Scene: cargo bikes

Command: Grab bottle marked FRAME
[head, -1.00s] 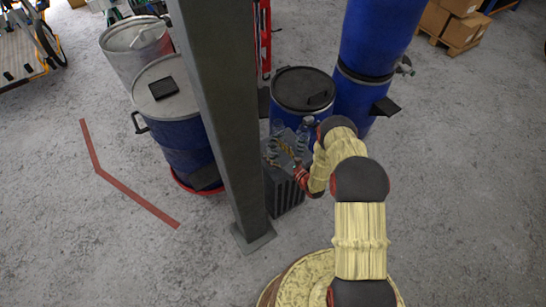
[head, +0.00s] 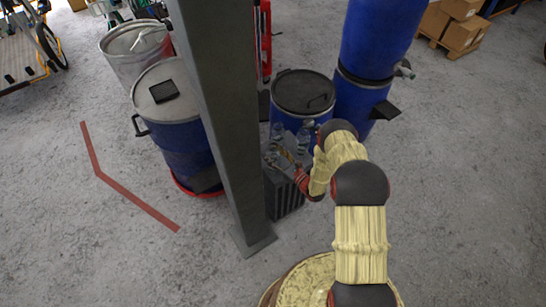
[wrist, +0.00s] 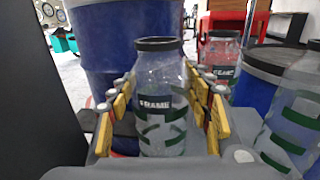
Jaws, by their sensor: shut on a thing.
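The bottle marked FRAME (wrist: 161,112) is clear, with a dark lid, a black label and green strips. It stands upright in the middle of the wrist view. My gripper (wrist: 160,86) has its yellow fingers along both sides of this bottle and is shut on it. In the head view my gripper (head: 287,157) is among the clear bottles on a dark grey ribbed box (head: 287,197). There the labels are too small to read, and the post hides part of the box.
Another clear bottle (wrist: 221,55) stands behind to the right, and one more (wrist: 295,115) is at the right edge. A grey post (head: 222,120) rises close left of the box. Blue barrels (head: 181,148) stand around it. The floor to the right is clear.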

